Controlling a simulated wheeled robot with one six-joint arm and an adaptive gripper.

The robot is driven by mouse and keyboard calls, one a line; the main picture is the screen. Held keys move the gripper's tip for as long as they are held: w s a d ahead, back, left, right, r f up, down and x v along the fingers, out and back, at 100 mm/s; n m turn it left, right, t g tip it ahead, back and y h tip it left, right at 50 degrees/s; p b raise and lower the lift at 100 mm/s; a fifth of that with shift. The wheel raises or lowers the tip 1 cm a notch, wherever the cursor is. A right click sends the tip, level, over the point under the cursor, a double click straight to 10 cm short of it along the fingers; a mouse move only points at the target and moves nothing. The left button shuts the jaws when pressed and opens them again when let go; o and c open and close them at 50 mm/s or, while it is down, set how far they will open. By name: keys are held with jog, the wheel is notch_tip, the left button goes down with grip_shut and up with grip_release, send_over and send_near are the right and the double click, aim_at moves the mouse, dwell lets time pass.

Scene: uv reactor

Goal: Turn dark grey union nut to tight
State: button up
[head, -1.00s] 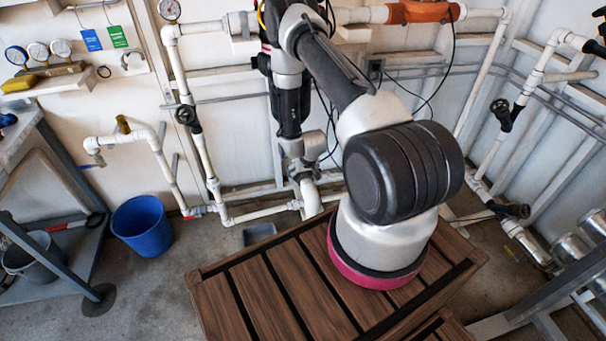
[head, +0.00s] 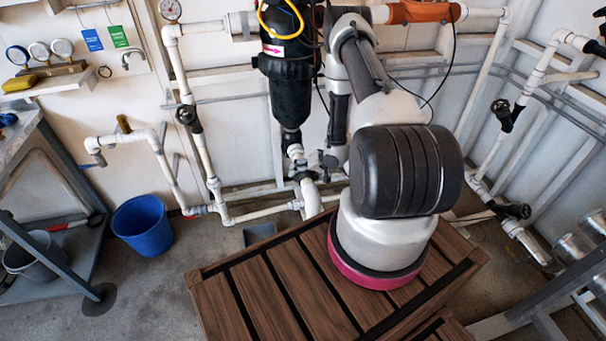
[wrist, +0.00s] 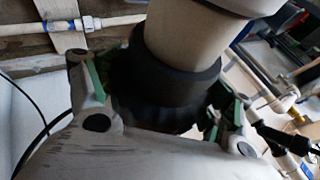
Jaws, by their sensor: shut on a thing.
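The dark grey union nut (wrist: 165,78) is a wide ribbed ring around a pale pipe (wrist: 187,38) in the wrist view. My gripper (wrist: 160,108) has its two green-padded fingers on opposite sides of the nut, shut on it. The lower part of the nut is in shadow and partly hidden by my gripper body. There the nut is too small and cluttered to make out clearly.
White pipes (head: 205,165) run along the wall close to my arm. A slatted wooden platform (head: 235,300) lies in front. A blue bucket (head: 142,226) stands on the floor at left, beside a grey bench (head: 55,185). An orange actuator (head: 424,12) sits on the top pipe.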

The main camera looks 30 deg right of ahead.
dwell(0.3)
jog(key=o, duration=1)
jog(key=v, duration=1.2)
